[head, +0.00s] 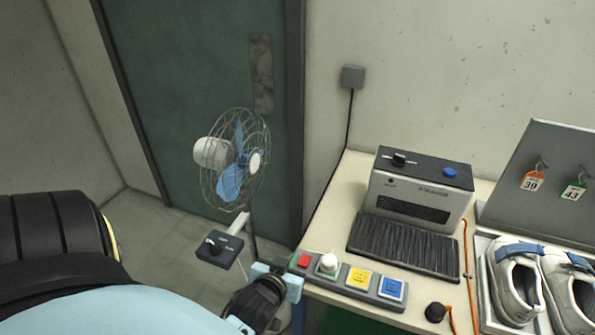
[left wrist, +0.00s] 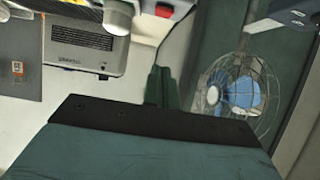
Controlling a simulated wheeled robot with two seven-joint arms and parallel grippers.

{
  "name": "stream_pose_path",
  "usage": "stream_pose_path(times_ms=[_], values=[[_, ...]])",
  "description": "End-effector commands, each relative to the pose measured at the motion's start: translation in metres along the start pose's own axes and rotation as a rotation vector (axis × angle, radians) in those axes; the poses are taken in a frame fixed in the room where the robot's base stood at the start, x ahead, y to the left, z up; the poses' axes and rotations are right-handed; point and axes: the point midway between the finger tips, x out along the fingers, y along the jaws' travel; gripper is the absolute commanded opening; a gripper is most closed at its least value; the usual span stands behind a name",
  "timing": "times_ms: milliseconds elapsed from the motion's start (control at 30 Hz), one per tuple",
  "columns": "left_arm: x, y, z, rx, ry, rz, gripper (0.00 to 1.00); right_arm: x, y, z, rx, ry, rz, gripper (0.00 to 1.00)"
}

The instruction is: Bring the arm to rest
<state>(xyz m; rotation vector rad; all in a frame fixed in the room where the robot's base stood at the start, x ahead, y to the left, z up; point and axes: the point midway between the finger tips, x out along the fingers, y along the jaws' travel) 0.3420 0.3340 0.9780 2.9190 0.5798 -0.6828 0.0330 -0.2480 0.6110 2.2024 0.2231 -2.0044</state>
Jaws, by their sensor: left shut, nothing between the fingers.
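My left arm comes in from the lower left in the head view. My left gripper (head: 282,272) is at the left front corner of the workbench (head: 335,215), close to the button panel (head: 375,290); whether it touches the panel I cannot tell. In the left wrist view the gripper's dark fingers (left wrist: 161,88) are together, with nothing between them. My right gripper is in neither view.
A standing fan (head: 235,165) with a control box (head: 220,248) is left of the gripper, before a green door (head: 205,60). A grey machine (head: 418,195) with a black brush sits on the bench. Shoes (head: 515,280) lie in a tray at right.

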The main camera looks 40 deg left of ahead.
Motion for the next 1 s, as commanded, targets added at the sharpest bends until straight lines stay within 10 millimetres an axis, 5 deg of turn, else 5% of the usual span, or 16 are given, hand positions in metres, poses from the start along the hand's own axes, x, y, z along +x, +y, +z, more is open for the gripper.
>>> stream_pose_path(times_ms=[200, 567, 667, 767, 1000], values=[[-0.018, 0.001, 0.001, 0.001, 0.0, 0.001, 0.0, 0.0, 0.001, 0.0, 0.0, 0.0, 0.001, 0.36], [-0.014, 0.005, 0.015, 0.007, -0.02, 0.015, 0.0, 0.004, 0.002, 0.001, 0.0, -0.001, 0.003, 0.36], [-0.002, 0.018, 0.055, 0.028, -0.08, 0.051, 0.0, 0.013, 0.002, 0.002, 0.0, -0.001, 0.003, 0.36], [0.013, 0.038, 0.12, 0.067, -0.179, 0.109, 0.0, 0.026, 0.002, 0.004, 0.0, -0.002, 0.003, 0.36], [0.018, 0.066, 0.3, 0.201, -0.455, 0.247, 0.0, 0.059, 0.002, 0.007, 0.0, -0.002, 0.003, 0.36]])
